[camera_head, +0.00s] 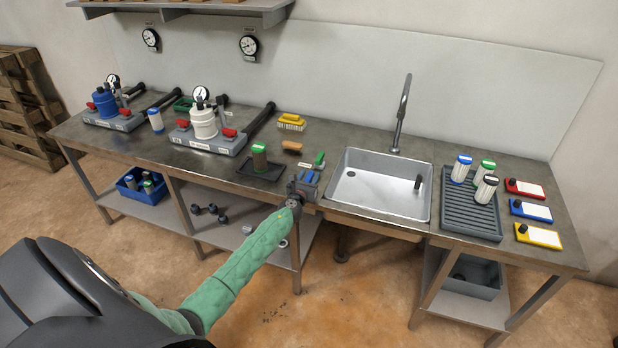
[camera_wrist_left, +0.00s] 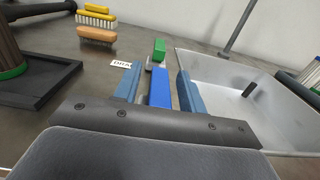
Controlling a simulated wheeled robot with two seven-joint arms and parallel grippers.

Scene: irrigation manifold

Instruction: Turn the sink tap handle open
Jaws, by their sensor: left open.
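The tall grey faucet (camera_head: 398,118) stands behind the metal sink (camera_head: 345,200), with its lower pole also in the left wrist view (camera_wrist_left: 240,25). Left of the sink stand a green handle-like block (camera_head: 319,159) and, nearer me, a bright blue one; I cannot tell which is the tap handle. My left gripper (camera_head: 304,181) is at the bench's front edge beside the sink. In the left wrist view its pale blue fingers (camera_wrist_left: 160,84) are open on either side of the blue block (camera_wrist_left: 159,98), contact unclear. The green block (camera_wrist_left: 159,47) is just beyond the fingertips. My right gripper is out of view.
A partly hidden label (camera_wrist_left: 121,64) lies left of the green block. A ribbed drainer (camera_head: 458,216) stands right.

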